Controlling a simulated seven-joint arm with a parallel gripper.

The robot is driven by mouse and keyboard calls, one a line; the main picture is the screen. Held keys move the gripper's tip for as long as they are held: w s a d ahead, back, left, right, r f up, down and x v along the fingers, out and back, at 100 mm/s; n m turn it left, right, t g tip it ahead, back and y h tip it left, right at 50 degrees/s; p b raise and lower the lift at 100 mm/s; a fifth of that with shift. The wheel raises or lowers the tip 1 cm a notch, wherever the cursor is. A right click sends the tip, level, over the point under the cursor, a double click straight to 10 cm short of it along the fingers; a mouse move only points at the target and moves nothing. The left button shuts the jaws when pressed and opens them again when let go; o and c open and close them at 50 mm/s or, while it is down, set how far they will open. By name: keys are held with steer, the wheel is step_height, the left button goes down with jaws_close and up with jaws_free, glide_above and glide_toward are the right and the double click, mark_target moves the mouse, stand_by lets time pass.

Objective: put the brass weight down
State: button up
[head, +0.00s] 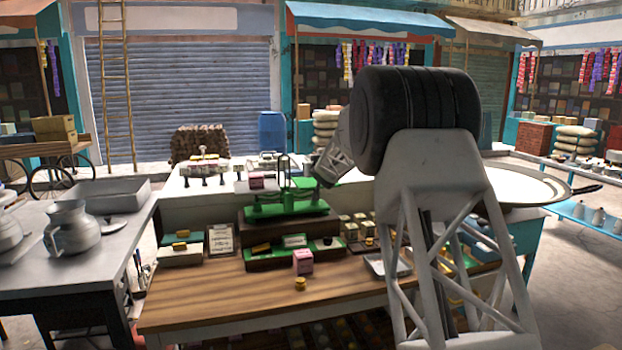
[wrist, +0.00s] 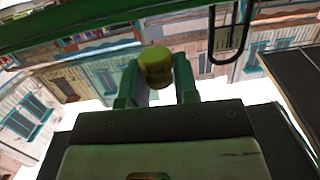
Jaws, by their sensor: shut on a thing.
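My gripper (wrist: 158,88) shows in the wrist view with its two fingers shut on a brass weight (wrist: 155,62), a yellow-olive cylinder at the fingertips. In the head view my gripper (head: 318,182) is at the right side of the green balance scale (head: 290,212), and I cannot make out the held weight there. A green bar (wrist: 90,22) crosses the top of the wrist view, close to the weight. Another small brass piece (head: 300,284) stands on the wooden table (head: 220,295), in front of a pink box (head: 303,262).
A pink pack (head: 262,180) is on the scale's left side. A sign card (head: 221,240), small boxes (head: 180,253) and a metal tray (head: 388,268) stand around the scale. The table's front left is bare. A wide pan (head: 520,185) is at the right.

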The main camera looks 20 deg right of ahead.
mark_target(311, 184)
steer(key=shift+f, duration=0.1)
steer(key=shift+f, duration=1.6)
steer(key=shift+f, duration=0.15)
steer(key=o, duration=0.9)
steer(key=shift+o, duration=0.2)
steer(key=shift+s, duration=0.1)
steer(key=shift+s+r, duration=0.35)
steer(key=shift+s, duration=0.1)
steer(key=v, duration=1)
steer(key=shift+s, duration=0.4)
